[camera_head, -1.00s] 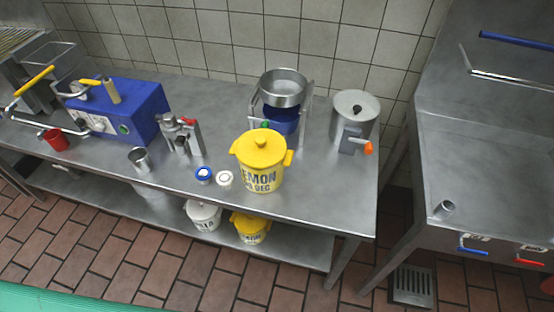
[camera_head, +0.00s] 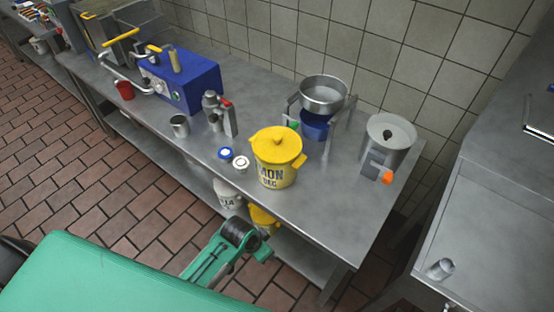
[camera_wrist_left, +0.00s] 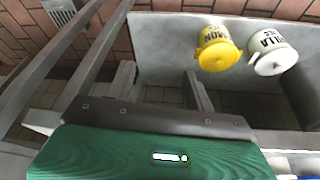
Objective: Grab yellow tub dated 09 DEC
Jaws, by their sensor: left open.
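A yellow lidded tub (camera_head: 276,158) stands upright on the steel tabletop; its label reads partly "MON" and "DEC", with the day digits not readable. A second yellow tub (camera_head: 264,217) is on the lower shelf, mostly hidden behind my green arm and the table; it also shows in the left wrist view (camera_wrist_left: 216,50), its date unreadable. A white tub (camera_head: 228,194) is beside it, also in the wrist view (camera_wrist_left: 272,52). My left gripper (camera_wrist_left: 161,80) is open and empty, short of the shelf tubs. My right gripper is not seen.
The steel table (camera_head: 320,210) overhangs the lower shelf (camera_wrist_left: 160,45). On top are a blue machine (camera_head: 183,80), steel cup (camera_head: 179,125), small lids (camera_head: 240,163), bowl stand (camera_head: 324,95) and steel canister (camera_head: 388,140). A steel counter (camera_head: 490,230) stands right.

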